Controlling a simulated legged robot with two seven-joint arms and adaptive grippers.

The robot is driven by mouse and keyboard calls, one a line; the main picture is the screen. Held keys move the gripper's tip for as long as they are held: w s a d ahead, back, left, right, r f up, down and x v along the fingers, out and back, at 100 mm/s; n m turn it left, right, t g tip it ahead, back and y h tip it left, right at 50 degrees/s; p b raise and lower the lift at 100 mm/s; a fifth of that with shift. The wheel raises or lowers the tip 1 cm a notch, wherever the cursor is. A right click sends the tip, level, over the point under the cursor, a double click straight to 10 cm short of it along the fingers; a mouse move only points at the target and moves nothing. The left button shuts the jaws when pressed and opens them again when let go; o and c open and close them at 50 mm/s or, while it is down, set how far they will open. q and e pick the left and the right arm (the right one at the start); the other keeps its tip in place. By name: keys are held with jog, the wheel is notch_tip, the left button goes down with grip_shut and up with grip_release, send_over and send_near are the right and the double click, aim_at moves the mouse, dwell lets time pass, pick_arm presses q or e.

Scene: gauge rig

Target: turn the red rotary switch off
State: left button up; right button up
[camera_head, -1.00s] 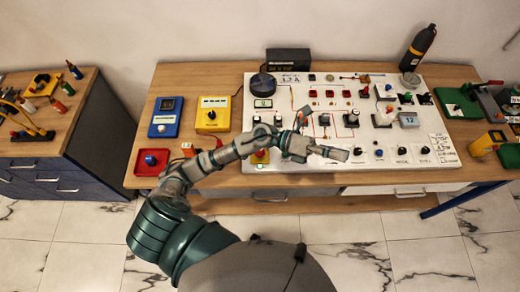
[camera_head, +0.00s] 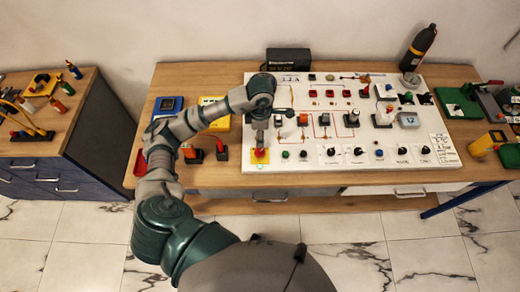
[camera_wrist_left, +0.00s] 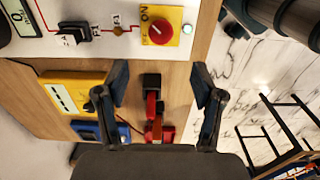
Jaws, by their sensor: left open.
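The red rotary switch (camera_wrist_left: 160,33) shows at the top of the left wrist view, on a yellow plate marked ON. In the head view its yellow plate (camera_head: 260,157) is at the board's lower left corner, with the knob partly hidden by my arm. My left gripper (camera_wrist_left: 160,80) is open and empty, its two dark fingers spread apart. The switch lies beyond the fingertips and is not touched. In the head view the wrist is above the board's left part, and the fingers are hard to make out. My right gripper is not in view.
The white board (camera_head: 300,168) holds several other switches and buttons. Two red-and-black handled things (camera_head: 221,150) stand left of it on the wooden table. A yellow device (camera_wrist_left: 75,92) and a blue device (camera_wrist_left: 100,131) are nearby. A black bottle (camera_head: 418,48) stands at the back right.

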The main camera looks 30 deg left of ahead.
aim_at(260, 151)
pick_arm(q)
notch_tip(260, 151, down, 12)
jog(key=shift+r+p, duration=0.2)
jog(key=shift+p, duration=0.3)
jog(key=c, duration=1.1)
jog(key=shift+c, duration=0.2)
